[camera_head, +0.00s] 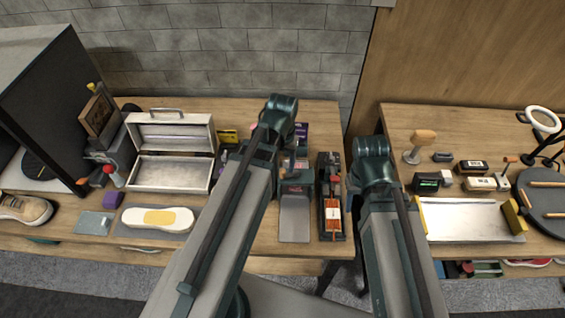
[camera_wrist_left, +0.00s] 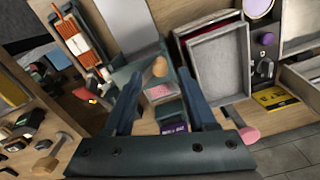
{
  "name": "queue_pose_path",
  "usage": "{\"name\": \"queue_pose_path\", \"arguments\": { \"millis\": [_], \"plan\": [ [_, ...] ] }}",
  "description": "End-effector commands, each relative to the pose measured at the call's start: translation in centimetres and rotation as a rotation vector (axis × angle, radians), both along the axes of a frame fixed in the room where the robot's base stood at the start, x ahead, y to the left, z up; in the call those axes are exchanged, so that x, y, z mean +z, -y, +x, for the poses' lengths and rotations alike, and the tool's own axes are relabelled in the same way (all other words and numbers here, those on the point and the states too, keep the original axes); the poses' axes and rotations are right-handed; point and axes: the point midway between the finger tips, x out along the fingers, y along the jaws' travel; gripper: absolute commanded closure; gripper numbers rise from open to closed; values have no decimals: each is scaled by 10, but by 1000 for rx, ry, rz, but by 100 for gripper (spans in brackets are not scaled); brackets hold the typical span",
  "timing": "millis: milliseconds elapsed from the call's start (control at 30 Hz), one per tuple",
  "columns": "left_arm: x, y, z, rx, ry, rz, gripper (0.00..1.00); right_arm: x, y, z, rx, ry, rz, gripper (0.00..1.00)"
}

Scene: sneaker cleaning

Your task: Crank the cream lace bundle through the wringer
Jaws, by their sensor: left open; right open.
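The wringer (camera_head: 297,188) is a dark teal device with a grey tray (camera_head: 295,222) in front of it, in the middle of the left table. In the left wrist view the grey tray (camera_wrist_left: 125,25) is at the top. A round wooden knob (camera_wrist_left: 160,67), apparently the crank's grip, shows there. My left gripper (camera_wrist_left: 161,77) is open, with its fingers on either side of the knob in the picture; I cannot tell whether they touch it. In the head view my left arm hides this gripper. My right gripper does not show. I cannot make out the cream lace bundle.
A black rack with orange laces (camera_head: 332,212) stands right of the wringer. A white open box (camera_head: 170,172) and a sneaker insole (camera_head: 158,218) are to the left. The right table holds a shallow tray (camera_head: 466,220) and small boxes. A gap separates the tables.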

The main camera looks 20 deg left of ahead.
Motion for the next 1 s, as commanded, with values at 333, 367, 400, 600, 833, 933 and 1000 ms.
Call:
{"name": "queue_pose_path", "arguments": {
  "millis": [333, 367, 400, 600, 833, 933, 1000],
  "plan": [
    [63, 0, 0, 0, 0, 0, 43, 63, 0, 0, -10, 0, 2, 50],
    [68, 0, 0, 0, 0, 0, 43, 68, 0, 0, -11, 1, 2, 50],
    [74, 0, 0, 0, 0, 0, 43, 74, 0, 0, -13, 0, 3, 50],
    [95, 0, 0, 0, 0, 0, 43, 95, 0, 0, -13, 0, 2, 50],
    [98, 0, 0, 0, 0, 0, 43, 97, 0, 0, -12, -1, 2, 50],
    [97, 0, 0, 0, 0, 0, 43, 97, 0, 0, -12, -1, 2, 50],
    [97, 0, 0, 0, 0, 0, 43, 97, 0, 0, -12, -1, 2, 50]
  ]
}}
